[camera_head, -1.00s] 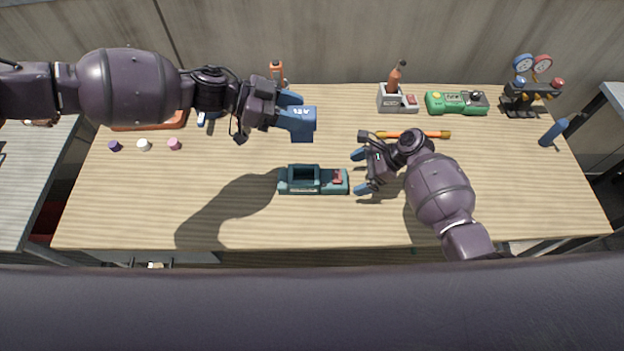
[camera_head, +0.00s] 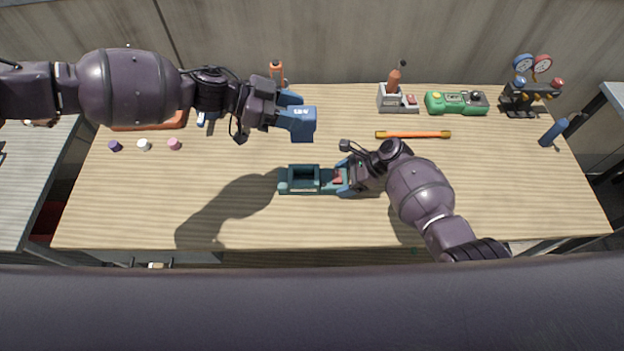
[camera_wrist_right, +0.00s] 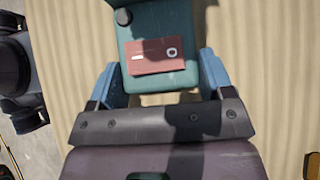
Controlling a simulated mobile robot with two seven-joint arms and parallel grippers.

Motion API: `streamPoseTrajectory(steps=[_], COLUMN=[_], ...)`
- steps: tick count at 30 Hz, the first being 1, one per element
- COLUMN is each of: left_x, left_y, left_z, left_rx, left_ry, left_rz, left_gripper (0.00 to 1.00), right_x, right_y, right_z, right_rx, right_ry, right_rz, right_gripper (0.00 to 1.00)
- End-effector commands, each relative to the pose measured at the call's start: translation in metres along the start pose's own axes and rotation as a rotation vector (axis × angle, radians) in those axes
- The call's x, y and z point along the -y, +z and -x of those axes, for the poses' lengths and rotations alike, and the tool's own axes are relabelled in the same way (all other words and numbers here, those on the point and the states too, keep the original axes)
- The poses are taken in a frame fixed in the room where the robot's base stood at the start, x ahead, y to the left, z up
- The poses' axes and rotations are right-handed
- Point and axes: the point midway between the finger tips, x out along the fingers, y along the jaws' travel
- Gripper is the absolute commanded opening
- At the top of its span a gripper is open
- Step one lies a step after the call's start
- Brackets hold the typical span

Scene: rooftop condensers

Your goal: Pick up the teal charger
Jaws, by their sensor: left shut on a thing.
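The teal charger (camera_head: 303,187) lies on the wooden table near the middle, with an open bay at its left and a red panel at its right end. My right gripper (camera_head: 342,178) is at the charger's right end. In the right wrist view its blue fingers (camera_wrist_right: 160,82) stand on either side of the teal charger (camera_wrist_right: 183,22), beside the red panel; whether they touch it is hard to tell. My left gripper (camera_head: 289,113) is shut on a blue battery block (camera_head: 303,125) with white lettering, held above the table behind the charger.
An orange rod (camera_head: 413,134) lies behind my right arm. A grey holder (camera_head: 392,101), a green device (camera_head: 456,103) and a gauge set (camera_head: 530,97) stand along the back. Small purple, white and pink caps (camera_head: 174,144) sit at the left. The front left of the table is clear.

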Motion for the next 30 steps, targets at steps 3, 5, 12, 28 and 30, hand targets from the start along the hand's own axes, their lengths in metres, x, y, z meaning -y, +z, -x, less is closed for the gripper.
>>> streamPoseTrajectory(steps=[3, 5, 12, 28, 30], left_x=[0.000, 0.000, 0.000, 0.000, 0.000], left_y=[-0.001, -0.001, -0.001, -0.001, -0.001], left_z=[0.000, 0.000, 0.000, 0.000, 0.000], left_rx=[-0.001, -0.001, -0.001, -0.001, -0.001], left_ry=[0.000, 0.000, 0.000, 0.000, 0.000], left_rz=[-0.001, -0.001, -0.001, -0.001, -0.001], left_gripper=[0.13, 0.13, 0.13, 0.13, 0.13], right_x=[0.000, 0.000, 0.001, 0.001, 0.001], right_y=[0.000, 0.000, 0.001, 0.033, 0.040], right_z=[0.000, 0.000, 0.001, 0.033, 0.040], right_rx=[0.000, 0.000, 0.002, 0.003, 0.002], right_ry=[0.000, 0.000, -0.001, -0.004, -0.003], right_rz=[0.000, 0.000, 0.001, 0.005, 0.004], right_gripper=[0.56, 0.46, 0.33, 0.33, 0.33])
